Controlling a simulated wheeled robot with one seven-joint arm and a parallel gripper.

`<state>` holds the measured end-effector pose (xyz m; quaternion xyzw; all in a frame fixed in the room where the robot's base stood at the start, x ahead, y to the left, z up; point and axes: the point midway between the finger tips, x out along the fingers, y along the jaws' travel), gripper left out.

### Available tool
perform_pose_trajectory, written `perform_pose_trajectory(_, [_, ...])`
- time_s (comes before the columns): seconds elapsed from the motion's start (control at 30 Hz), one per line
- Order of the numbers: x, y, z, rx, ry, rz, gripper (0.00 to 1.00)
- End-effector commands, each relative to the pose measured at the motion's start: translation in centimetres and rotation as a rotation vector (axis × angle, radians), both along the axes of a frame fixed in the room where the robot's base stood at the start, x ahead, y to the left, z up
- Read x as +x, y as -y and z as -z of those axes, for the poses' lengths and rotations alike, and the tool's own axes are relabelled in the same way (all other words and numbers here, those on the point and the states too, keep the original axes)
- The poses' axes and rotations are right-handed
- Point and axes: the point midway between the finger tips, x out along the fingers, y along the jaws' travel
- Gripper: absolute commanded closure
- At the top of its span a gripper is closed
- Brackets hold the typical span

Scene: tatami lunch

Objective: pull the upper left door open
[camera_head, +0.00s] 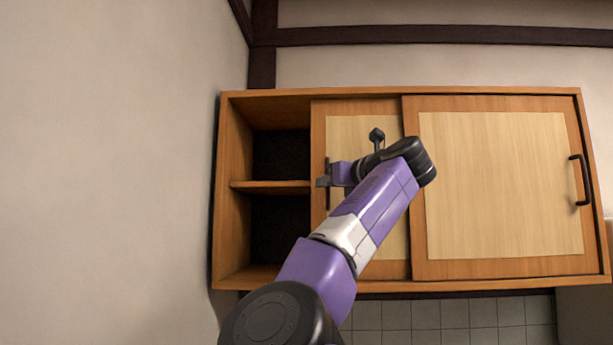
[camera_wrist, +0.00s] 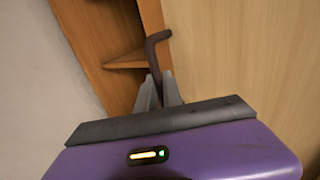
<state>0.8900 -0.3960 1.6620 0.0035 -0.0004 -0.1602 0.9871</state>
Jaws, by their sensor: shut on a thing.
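The upper left door (camera_head: 341,130) is a pale panel in an orange-brown wood frame, and it sits partly behind the right door (camera_head: 490,185). An open gap shows to its left, with the dark cabinet inside (camera_head: 280,155) visible. Its dark upright handle (camera_head: 327,200) is near its left edge; the handle also shows in the wrist view (camera_wrist: 154,47). My gripper (camera_head: 324,181) is shut on this handle, with its two grey fingers (camera_wrist: 159,90) on either side of it. My arm hides much of the door's middle and lower part.
A small shelf (camera_head: 270,186) divides the open left part of the wall cabinet. The right door has a black handle (camera_head: 582,180) near its right edge. A plain wall (camera_head: 110,170) stands close on the left. Tiles (camera_head: 440,315) show below the cabinet.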

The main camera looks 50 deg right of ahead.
Motion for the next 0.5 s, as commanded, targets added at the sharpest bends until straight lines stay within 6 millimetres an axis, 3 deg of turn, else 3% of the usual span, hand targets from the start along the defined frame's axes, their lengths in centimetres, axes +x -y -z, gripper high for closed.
perform_pose_trajectory(0.2, [-3.2, 2.4, -0.1, 0.002, 0.002, -0.001, 1.00])
perform_pose_trajectory(0.5, [-5.0, 3.8, 0.0, 0.000, 0.000, -0.003, 1.00])
